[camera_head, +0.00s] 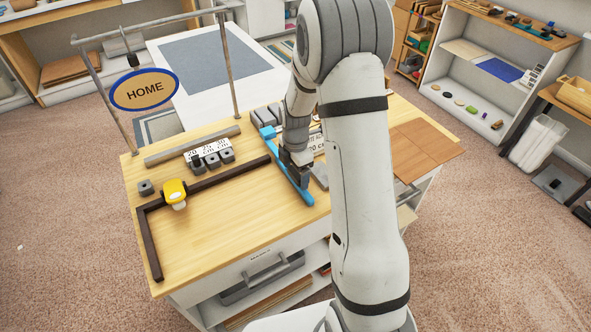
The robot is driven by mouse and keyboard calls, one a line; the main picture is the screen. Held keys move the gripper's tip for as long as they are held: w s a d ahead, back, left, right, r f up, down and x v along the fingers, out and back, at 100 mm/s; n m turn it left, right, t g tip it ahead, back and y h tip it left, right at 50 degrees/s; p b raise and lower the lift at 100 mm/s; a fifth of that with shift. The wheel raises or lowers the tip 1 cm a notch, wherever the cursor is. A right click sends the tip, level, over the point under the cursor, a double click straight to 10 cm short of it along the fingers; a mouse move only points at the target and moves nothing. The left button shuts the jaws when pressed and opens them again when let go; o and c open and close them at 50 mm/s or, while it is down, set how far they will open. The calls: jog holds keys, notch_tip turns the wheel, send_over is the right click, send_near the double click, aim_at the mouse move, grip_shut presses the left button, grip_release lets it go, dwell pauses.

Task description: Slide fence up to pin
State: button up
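A long blue bar (304,196), which looks like the fence, lies on the wooden workbench right of its middle, running from back to front. My gripper (302,180) points down at the bar and hides part of it. I cannot tell whether its fingers are closed on the bar or only touch it. Several small dark grey blocks (228,156) stand by a white number card (194,152) left of the bar. One seems to have a dark upright peg (196,160), perhaps the pin. A dark brown L-shaped rail (150,245) lies on the bench top.
A grey strip (190,146) lies at the back. Brown sheets (425,145) are at the right. The bench front (240,220) is clear. A metal frame holds a HOME sign (144,90).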

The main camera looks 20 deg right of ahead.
jog(key=c, duration=1.3)
